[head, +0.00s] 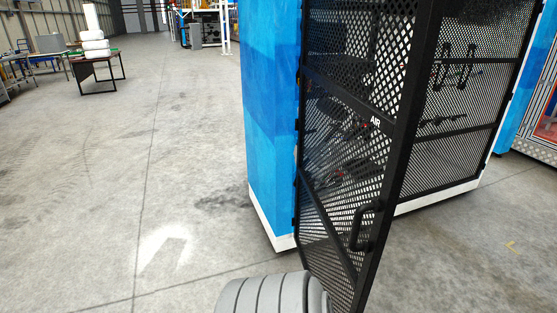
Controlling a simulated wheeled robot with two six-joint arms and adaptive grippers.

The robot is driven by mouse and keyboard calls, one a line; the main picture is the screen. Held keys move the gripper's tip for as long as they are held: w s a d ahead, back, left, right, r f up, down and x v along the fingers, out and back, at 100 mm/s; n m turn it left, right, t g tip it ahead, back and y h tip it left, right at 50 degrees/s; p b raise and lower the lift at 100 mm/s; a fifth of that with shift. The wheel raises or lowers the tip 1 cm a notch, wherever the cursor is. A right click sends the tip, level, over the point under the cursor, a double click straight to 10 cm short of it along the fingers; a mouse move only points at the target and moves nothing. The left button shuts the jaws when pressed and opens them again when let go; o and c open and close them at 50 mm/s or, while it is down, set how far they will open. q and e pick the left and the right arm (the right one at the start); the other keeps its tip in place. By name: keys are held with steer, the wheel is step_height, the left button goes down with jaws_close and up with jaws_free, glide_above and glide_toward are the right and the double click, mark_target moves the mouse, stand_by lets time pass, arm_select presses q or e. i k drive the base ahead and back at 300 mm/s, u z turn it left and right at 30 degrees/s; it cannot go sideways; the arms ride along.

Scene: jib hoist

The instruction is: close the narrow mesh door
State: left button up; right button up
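The narrow mesh door (345,167) is black, with a diagonal brace and a small "AIR" label. It stands open, swung out toward me from the blue cabinet (270,120). Its hinge side is along the blue wall at the left; its free edge is the thick black upright at the right. A black pull handle (364,225) is low on the door near that edge. Neither gripper shows. A grey ribbed rounded part at the bottom edge hides a little of the door's lower corner; I cannot tell what it belongs to.
Another black mesh panel (450,150) stands behind and right of the door, with dark hooks or tools on it. A white base strip (437,198) runs beneath. A dark-legged table (97,68) stands far left. The concrete floor is clear at left and lower right.

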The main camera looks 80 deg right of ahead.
mark_target(402, 130)
steer(key=z, duration=3.15)
steer(key=i, duration=1)
steer(key=z, duration=1.8)
steer(key=k, duration=0.65)
steer(key=u, duration=0.55)
steer(key=i, duration=0.45)
steer(key=z, duration=0.05)
